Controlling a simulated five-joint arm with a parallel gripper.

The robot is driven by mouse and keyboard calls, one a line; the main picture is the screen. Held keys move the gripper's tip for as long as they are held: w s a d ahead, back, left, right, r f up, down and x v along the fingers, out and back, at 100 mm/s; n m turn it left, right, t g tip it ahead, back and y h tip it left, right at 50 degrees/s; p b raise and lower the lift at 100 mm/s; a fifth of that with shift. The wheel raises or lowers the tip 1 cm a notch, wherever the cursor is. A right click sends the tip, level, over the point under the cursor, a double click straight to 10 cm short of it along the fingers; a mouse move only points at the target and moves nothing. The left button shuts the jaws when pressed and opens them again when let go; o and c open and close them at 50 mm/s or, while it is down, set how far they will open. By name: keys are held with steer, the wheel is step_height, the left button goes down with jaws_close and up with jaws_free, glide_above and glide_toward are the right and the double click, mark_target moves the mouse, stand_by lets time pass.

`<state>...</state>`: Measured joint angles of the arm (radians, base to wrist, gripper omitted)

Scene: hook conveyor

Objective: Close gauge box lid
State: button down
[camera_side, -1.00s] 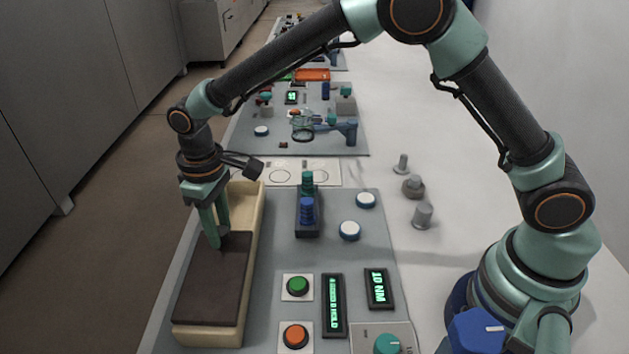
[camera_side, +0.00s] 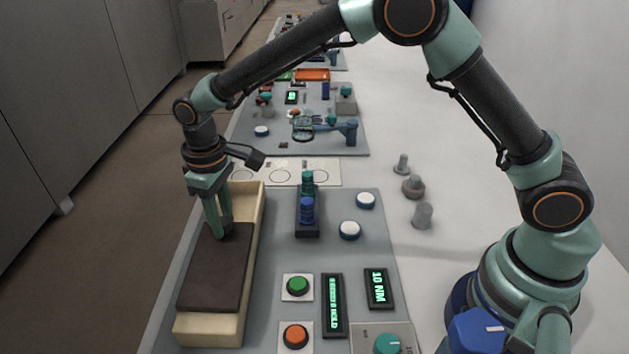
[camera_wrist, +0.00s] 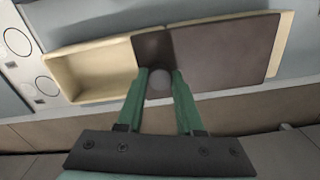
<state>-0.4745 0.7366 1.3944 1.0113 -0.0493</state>
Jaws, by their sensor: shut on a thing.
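The gauge box is a long cream box at the left of the panel in the side view (camera_side: 208,330); it also shows in the wrist view (camera_wrist: 62,76). Its dark brown flat lid (camera_side: 215,272) covers the near and middle part. The far end is uncovered, and the wrist view shows this open compartment empty at left, with the lid (camera_wrist: 228,48) at right. My gripper (camera_side: 225,230) points down at the lid's far end.
Right of the box are a green button (camera_side: 298,285), an orange button (camera_side: 295,336), lit displays (camera_side: 376,288) and a dark holder with green and blue pegs (camera_side: 307,210). Loose grey metal parts (camera_side: 413,186) lie on the white surface further right.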

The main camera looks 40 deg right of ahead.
steer(key=w+d, duration=1.1)
steer(key=shift+w+r, duration=0.15)
steer(key=shift+d, duration=0.15)
steer(key=c, duration=0.5)
jaws_free()
steer(key=shift+c, duration=0.2)
step_height(320, 180, up, 12)
